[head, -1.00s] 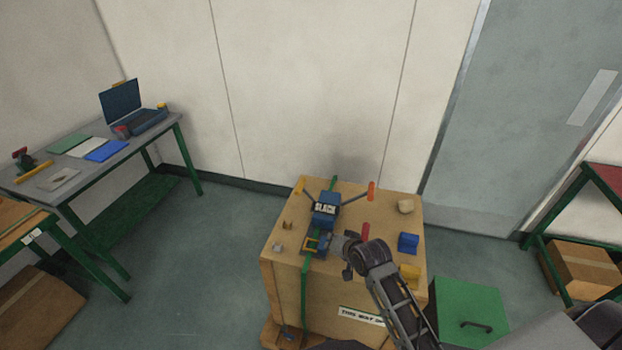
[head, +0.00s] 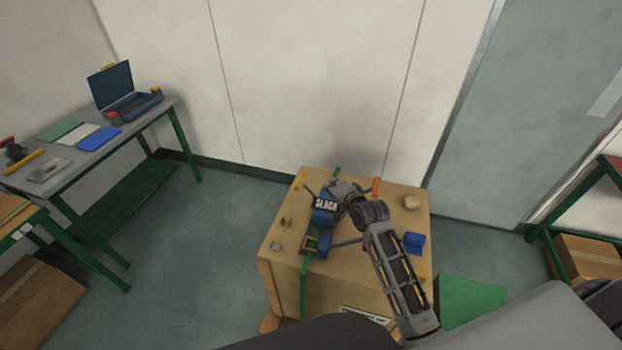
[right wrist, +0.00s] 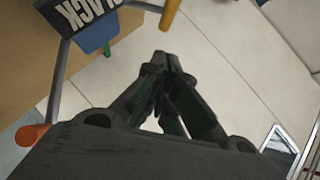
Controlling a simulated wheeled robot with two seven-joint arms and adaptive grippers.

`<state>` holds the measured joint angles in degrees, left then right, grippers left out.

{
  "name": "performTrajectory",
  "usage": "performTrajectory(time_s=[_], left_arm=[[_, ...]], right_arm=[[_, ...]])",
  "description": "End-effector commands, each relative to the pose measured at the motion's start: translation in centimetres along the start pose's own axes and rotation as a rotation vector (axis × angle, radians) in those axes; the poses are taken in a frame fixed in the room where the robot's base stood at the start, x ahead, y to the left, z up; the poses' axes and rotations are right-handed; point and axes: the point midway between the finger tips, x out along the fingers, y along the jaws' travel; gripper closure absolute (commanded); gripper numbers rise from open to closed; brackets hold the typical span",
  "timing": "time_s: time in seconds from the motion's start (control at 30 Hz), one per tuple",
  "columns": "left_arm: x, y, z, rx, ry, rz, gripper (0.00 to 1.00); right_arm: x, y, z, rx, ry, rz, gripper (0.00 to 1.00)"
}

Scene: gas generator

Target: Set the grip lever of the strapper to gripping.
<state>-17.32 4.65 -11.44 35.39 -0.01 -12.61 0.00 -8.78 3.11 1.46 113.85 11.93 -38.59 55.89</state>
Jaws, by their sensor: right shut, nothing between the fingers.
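The strapper (head: 318,226) is a blue tool on top of the wooden crate (head: 283,268), with a green strap (head: 304,285) running under it. Its label reads SLACK; the label also shows in the right wrist view (right wrist: 84,12). An orange-handled lever (head: 376,187) sticks out at the back right; an orange-ended rod (right wrist: 48,103) shows left in the right wrist view. A second grey rod (head: 347,243) points right from the strapper's front and passes behind my arm. My right gripper (head: 335,186) is shut and empty beside the strapper's back end; contact is unclear. My left gripper is out of view.
A pale lump (head: 411,202) and a blue block (head: 413,242) lie on the crate's right side. A green box (head: 470,303) stands right of the crate. A grey bench (head: 150,124) with a blue case is at the left. A wall is close behind the crate.

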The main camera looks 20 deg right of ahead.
Motion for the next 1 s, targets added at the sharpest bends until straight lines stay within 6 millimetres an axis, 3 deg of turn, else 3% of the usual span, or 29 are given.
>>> performTrajectory(time_s=[0.37, 1.0], left_arm=[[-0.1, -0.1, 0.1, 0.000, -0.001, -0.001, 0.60], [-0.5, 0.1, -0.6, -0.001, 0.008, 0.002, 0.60]], right_arm=[[0.7, 0.0, 0.0, -0.002, -0.001, 0.001, 1.00], [5.7, 0.0, 0.0, -0.003, -0.001, 0.001, 1.00]])
